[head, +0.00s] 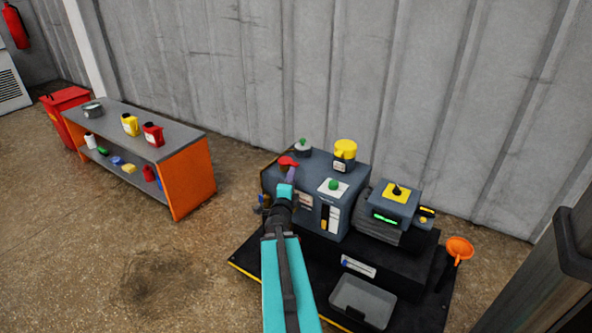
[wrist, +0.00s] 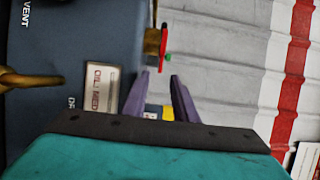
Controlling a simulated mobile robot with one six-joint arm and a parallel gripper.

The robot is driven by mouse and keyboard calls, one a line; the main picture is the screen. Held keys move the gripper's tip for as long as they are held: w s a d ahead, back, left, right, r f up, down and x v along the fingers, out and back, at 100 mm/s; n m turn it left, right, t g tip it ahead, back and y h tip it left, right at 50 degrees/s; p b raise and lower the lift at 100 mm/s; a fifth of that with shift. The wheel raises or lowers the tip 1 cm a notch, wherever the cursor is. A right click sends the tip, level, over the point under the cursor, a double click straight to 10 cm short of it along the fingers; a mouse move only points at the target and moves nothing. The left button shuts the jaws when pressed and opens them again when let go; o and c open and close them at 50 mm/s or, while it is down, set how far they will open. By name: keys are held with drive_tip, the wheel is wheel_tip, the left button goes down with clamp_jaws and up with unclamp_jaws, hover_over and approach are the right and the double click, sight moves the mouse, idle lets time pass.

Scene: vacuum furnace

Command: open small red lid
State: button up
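The small red lid (head: 288,161) sits on a brownish neck at the left of the blue-grey vacuum furnace machine's top. In the wrist view the red lid (wrist: 163,40) shows edge-on beside its brass-brown neck, beyond the fingertips. My gripper (head: 291,176) is just in front of and below the lid in the head view, partly overlapping the machine's front. Its two purple fingers (wrist: 158,76) are apart with nothing held between them. The gripper looks apart from the lid; the exact distance is hard to tell.
A green-topped knob (head: 302,146) and a yellow-capped filler (head: 345,152) stand near the lid on the machine's top. A brass pipe (wrist: 30,78) juts from its front. A grey tray (head: 362,302) lies low in front. An orange-ended shelf (head: 188,180) stands left, with clear floor between.

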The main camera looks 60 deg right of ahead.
sight(295, 164)
drive_tip(key=shift+b+x, duration=0.9)
drive_tip(key=shift+x, duration=3.45)
clamp_jaws()
drive_tip(key=shift+w+a, duration=0.1)
